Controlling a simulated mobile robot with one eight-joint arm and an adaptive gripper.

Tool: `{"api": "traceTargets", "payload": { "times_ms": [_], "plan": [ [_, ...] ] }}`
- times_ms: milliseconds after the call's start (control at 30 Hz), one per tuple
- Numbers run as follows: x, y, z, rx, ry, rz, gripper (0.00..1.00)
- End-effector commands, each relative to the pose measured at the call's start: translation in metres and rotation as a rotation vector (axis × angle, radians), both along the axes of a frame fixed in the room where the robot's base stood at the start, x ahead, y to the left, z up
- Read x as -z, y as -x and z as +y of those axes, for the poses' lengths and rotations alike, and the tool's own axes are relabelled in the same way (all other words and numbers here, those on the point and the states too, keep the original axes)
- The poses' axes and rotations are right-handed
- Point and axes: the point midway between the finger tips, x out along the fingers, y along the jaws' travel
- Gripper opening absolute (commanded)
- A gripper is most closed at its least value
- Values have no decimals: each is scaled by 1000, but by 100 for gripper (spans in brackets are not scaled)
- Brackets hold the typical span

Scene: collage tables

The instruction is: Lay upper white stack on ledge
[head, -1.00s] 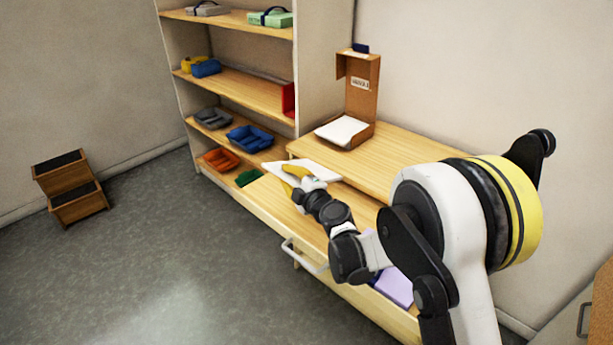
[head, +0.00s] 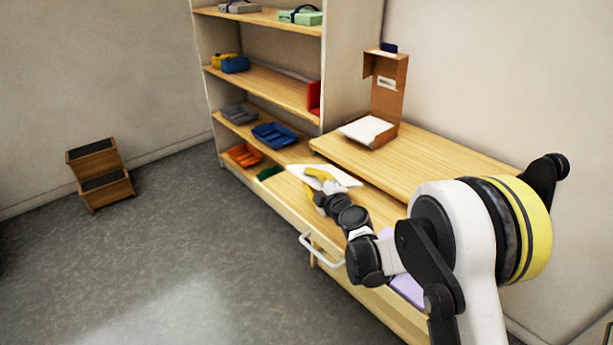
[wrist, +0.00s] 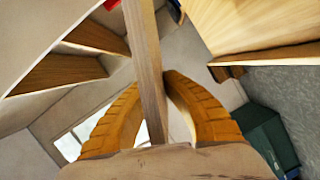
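A flat white stack (head: 345,176) is at the lower wooden ledge (head: 375,205), near its far end in the head view. I cannot tell for sure whether it rests fully on the wood. My gripper (head: 319,180) is at the stack's near left side, its yellow fingers over its edge. In the wrist view the orange fingers (wrist: 152,85) stand apart, with a strip of wood showing between them. Bits of white show beside and between the fingers. Another white stack (head: 366,129) lies in the upright brown cardboard holder (head: 388,88) on the higher wooden top (head: 420,155).
A shelf unit with blue (head: 275,135), orange (head: 243,155) and grey trays stands behind, at the left. A drawer handle (head: 320,250) juts out from the ledge's front. A purple thing (head: 408,290) lies nearer me, partly behind my arm. A step stool (head: 100,175) stands at far left.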

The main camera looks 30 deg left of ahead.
Motion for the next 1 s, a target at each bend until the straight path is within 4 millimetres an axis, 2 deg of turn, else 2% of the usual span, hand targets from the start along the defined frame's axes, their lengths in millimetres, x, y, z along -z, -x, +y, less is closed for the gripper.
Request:
{"api": "traceTargets", "payload": {
  "times_ms": [1000],
  "plan": [
    [57, -37, -16, 1, 1, -1, 0]
  ]
}}
